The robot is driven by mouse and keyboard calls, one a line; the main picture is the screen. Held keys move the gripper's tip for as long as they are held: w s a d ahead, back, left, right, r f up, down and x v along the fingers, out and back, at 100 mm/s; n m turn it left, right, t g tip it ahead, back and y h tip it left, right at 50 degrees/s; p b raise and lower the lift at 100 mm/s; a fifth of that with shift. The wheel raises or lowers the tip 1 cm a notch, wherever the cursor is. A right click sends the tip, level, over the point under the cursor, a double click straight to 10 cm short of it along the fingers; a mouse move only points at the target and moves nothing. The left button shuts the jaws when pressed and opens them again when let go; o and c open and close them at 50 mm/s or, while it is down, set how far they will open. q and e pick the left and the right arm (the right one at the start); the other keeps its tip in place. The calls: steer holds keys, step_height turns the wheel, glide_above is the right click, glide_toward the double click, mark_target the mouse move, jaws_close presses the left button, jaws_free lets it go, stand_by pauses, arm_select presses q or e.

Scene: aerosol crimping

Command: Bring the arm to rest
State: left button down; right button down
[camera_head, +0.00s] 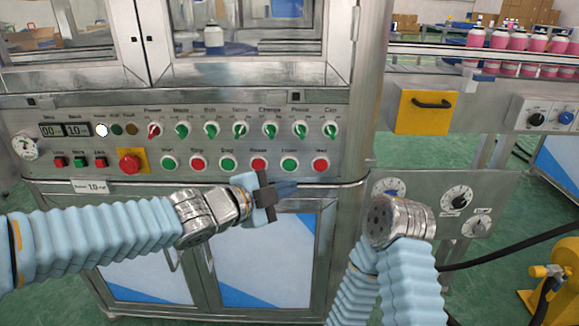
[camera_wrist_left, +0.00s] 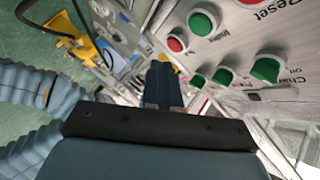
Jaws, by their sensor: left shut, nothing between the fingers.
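My left gripper (camera_head: 284,189) is in front of the crimping machine's control panel (camera_head: 185,106), just below the lower row of buttons. Its fingers are together, with nothing between them, and point right in the head view. In the left wrist view the shut fingers (camera_wrist_left: 163,85) point toward the panel's lower edge, close to the green and red buttons. Whether they touch the panel I cannot tell. My right arm (camera_head: 402,225) shows at the lower right, bent upright; its gripper is not in view.
The panel carries rotary knobs (camera_head: 242,131), a red emergency button (camera_head: 130,163) and a gauge (camera_head: 26,146). A conveyor at the upper right carries several pink cans (camera_head: 497,40). A yellow box with a handle (camera_head: 426,112) hangs below it. A black cable (camera_head: 505,250) runs at the right.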

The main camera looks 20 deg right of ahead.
stand_by(0.3)
arm_select(q)
steer(key=a+f+n+g+y, duration=0.1)
steer(key=a+f+n+y, duration=0.4)
steer(key=f, duration=1)
steer(key=a+f+n+g, duration=0.1)
steer(key=a+f+n, duration=0.6)
steer(key=f, duration=0.7)
steer(key=s+a+f+n+g+y, duration=0.2)
steer(key=s+a+f+n, duration=0.4)
steer(key=s+f, duration=0.3)
steer(key=s+a+f+n+g+y, duration=0.2)
steer(key=s+a+f+n, duration=0.4)
steer(key=s+f, duration=0.4)
steer(key=shift+a+f+n+g, duration=0.35)
steer(key=shift+f+n+g, duration=0.15)
steer(key=shift+f+n, duration=0.15)
steer(key=shift+r, duration=0.1)
